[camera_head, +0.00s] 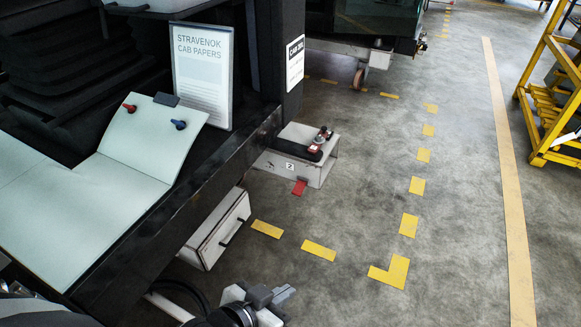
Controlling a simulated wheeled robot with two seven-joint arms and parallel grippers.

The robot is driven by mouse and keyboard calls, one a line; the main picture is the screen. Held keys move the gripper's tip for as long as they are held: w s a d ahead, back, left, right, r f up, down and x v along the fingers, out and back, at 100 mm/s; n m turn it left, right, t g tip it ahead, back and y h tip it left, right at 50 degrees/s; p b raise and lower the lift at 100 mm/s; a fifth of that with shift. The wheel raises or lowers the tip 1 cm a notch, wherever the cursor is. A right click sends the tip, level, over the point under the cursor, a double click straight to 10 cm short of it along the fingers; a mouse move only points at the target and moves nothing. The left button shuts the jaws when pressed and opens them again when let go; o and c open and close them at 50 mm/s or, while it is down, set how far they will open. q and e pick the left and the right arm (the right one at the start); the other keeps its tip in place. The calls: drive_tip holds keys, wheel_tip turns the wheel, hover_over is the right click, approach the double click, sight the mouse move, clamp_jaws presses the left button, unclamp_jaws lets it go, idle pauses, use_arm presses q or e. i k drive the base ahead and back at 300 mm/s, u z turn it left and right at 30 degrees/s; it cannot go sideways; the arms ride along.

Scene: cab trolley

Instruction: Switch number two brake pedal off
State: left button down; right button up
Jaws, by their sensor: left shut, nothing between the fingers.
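A grey box marked "2" (282,172) stands on the floor beside the trolley. A dark pedal-like part with red and metallic pieces (318,143) sits on top of it. A small red piece (299,187) sticks out at the foot of the box. I cannot tell from here whether the pedal is on or off. My left gripper (284,294) is at the bottom of the view, well nearer to me than the box. It is shut and empty, touching nothing visible. My right gripper is not in view.
The black trolley edge (170,190) runs along the left, with pale panels and a "Stravenok cab papers" sheet (203,75) above. A white case with a black handle (210,232) stands below it. Floor right of the box is clear, with yellow markings (318,250). A yellow rack (545,120) stands far right.

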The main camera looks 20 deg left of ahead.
sight(300, 186)
drive_tip(key=u, duration=0.25)
drive_tip(key=i, duration=1.4)
drive_tip(key=u, duration=0.25)
